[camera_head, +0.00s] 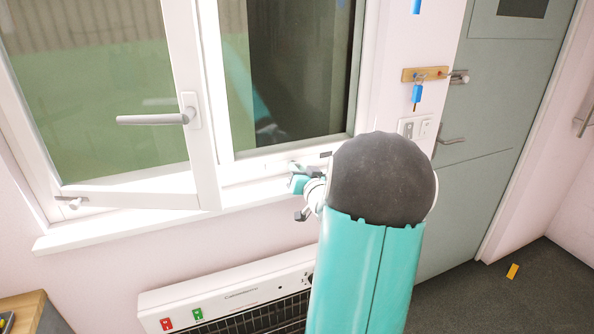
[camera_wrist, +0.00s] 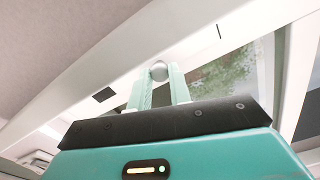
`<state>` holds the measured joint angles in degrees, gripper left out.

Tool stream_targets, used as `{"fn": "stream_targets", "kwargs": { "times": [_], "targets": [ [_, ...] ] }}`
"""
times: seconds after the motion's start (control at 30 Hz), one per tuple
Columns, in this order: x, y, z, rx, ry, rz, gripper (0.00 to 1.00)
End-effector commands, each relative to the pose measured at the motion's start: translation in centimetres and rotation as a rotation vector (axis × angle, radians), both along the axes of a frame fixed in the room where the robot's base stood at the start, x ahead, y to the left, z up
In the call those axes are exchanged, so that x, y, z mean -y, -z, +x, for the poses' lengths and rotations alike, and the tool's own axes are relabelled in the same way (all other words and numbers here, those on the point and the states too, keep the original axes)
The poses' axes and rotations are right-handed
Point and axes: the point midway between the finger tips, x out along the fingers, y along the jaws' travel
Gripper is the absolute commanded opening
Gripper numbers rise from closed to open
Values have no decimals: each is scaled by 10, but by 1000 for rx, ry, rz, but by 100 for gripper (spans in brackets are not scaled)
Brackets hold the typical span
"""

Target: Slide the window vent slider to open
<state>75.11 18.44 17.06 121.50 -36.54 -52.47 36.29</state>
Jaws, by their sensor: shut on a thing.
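A small round silver knob (camera_wrist: 159,68) shows in the wrist view on the white window frame strip (camera_wrist: 190,38); it looks like the vent slider's knob. My gripper (camera_wrist: 160,80) has its two pale teal fingers closed around this knob. In the head view my gripper (camera_head: 298,182) is at the bottom rail of the right window pane, partly hidden by my arm. The knob cannot be made out there. A dark slot (camera_wrist: 104,95) lies on the strip left of the fingers, and a thin dark mark (camera_wrist: 219,31) lies to the right.
The left window sash (camera_head: 205,160) stands swung inward, with a grey handle (camera_head: 157,118). A white sill (camera_head: 130,231) runs beneath, above a heater (camera_head: 230,294). A key rack (camera_head: 425,74) with a blue-tagged key (camera_head: 417,94), a switch plate (camera_head: 407,129) and a grey-green door (camera_head: 500,110) are right.

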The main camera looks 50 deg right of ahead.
Motion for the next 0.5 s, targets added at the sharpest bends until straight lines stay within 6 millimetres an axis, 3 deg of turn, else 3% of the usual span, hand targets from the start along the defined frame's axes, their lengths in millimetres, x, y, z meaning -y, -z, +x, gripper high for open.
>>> {"fn": "stream_targets", "kwargs": {
  "times": [0.23, 0.5],
  "targets": [
    [38, -1, -23, 0, 5, -3, 0],
    [44, -1, -27, 1, 5, -3, 0]
  ]
}}
